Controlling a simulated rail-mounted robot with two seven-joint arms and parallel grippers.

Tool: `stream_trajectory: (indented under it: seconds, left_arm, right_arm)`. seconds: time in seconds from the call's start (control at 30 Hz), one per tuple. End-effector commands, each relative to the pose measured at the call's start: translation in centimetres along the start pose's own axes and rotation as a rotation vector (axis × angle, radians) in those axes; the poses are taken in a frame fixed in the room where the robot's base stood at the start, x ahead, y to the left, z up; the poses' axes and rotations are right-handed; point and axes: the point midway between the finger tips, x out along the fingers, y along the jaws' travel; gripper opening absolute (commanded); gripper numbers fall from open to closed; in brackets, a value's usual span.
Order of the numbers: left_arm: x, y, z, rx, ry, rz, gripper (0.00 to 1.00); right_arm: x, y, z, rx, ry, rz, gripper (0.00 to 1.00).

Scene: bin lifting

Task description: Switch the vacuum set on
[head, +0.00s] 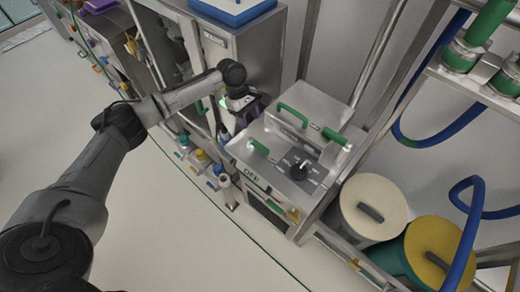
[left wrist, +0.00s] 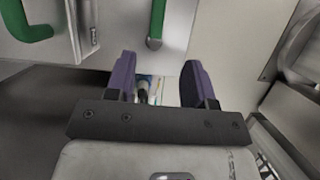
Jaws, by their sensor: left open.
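The vacuum set (head: 262,150) appears to be the steel box right of centre in the head view. A black rotary knob (head: 301,169) with markings around it sits on its top panel, near green handles (head: 292,115). My left gripper (head: 230,121) is left of the box, apart from the knob. In the left wrist view, the two purple fingers of my left gripper (left wrist: 161,82) are spread, with nothing held between them. A green handle (left wrist: 157,22) shows just beyond them. The knob does not show in the wrist view. My right gripper is not in view.
Bottles (head: 201,157) sit low, left of the vacuum set. Two lidded drums (head: 374,208) stand to its right, near blue hoses (head: 470,215). The floor at left is clear.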

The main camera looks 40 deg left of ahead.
Motion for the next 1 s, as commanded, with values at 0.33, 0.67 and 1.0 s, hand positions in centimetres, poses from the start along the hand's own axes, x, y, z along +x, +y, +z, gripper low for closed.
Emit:
stream_trajectory:
  seconds: [0.33, 0.67, 1.0]
  left_arm:
    - [4.2, 0.2, -0.3, -0.036, -0.008, 0.003, 0.49]
    - [10.0, 0.3, -0.3, -0.033, -0.008, 0.004, 0.49]
    - [12.9, 0.3, -0.3, -0.033, -0.007, 0.006, 0.49]
  right_arm:
    - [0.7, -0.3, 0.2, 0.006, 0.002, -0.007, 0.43]
    - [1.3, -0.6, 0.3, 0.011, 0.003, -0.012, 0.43]
    - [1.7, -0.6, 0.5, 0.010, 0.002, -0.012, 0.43]
